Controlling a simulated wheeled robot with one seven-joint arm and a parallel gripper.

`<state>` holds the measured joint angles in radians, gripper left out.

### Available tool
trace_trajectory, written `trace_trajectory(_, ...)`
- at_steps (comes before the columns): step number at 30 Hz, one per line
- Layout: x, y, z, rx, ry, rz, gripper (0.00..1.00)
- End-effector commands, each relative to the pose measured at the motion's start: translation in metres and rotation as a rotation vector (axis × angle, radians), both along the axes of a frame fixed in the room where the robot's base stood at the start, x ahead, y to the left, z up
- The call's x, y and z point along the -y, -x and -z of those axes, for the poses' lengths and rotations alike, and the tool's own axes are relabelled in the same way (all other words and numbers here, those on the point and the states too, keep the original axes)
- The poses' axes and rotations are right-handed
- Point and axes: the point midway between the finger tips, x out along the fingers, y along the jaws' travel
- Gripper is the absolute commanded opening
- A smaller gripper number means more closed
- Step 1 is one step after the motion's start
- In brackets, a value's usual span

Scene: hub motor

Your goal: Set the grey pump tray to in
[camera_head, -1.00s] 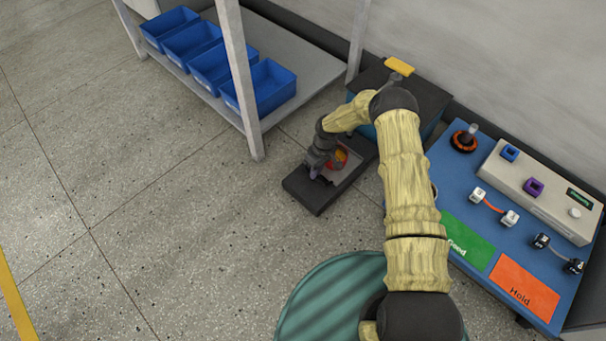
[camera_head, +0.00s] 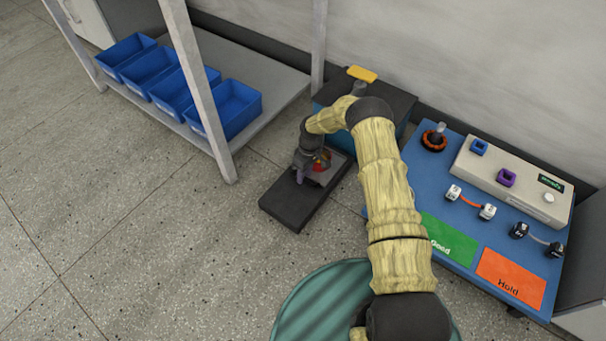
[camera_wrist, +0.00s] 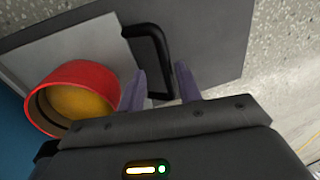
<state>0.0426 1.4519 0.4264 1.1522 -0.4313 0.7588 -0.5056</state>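The grey pump tray (camera_wrist: 62,45) shows as a lighter grey plate in the wrist view, with a black C-shaped handle (camera_wrist: 160,62) at its edge. A round red-rimmed, yellow-filled part (camera_wrist: 75,98) sits on it. In the head view, the tray (camera_head: 338,170) is partly covered by my gripper and arm. It lies over a long dark base (camera_head: 290,204) whose front part is bare. My gripper (camera_wrist: 160,68) is at the handle, its two purple fingers apart on either side of the handle bar, with a gap visible. It shows small in the head view (camera_head: 300,176).
A dark-topped box (camera_head: 388,98) with a yellow handle stands behind the tray. A blue bench (camera_head: 400,165) with green and orange mats is at right. A shelf frame (camera_head: 200,90) with several blue bins stands at left. The floor in front is clear.

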Motion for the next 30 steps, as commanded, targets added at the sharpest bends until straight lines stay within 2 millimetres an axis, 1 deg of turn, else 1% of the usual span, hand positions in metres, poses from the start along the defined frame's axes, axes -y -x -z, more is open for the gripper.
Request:
trace_trajectory(8, -0.003, 0.001, -0.002, -0.004, -0.003, -0.001, 0.34)
trace_trajectory(11, -0.002, 0.0, -0.008, -0.004, -0.003, -0.001, 0.34)
trace_trajectory(13, -0.002, -0.001, -0.016, -0.003, -0.004, -0.001, 0.34)
trace_trajectory(17, 0.002, -0.005, -0.038, -0.001, -0.004, -0.001, 0.34)
trace_trajectory(30, 0.015, -0.019, -0.124, -0.002, -0.003, 0.004, 0.34)
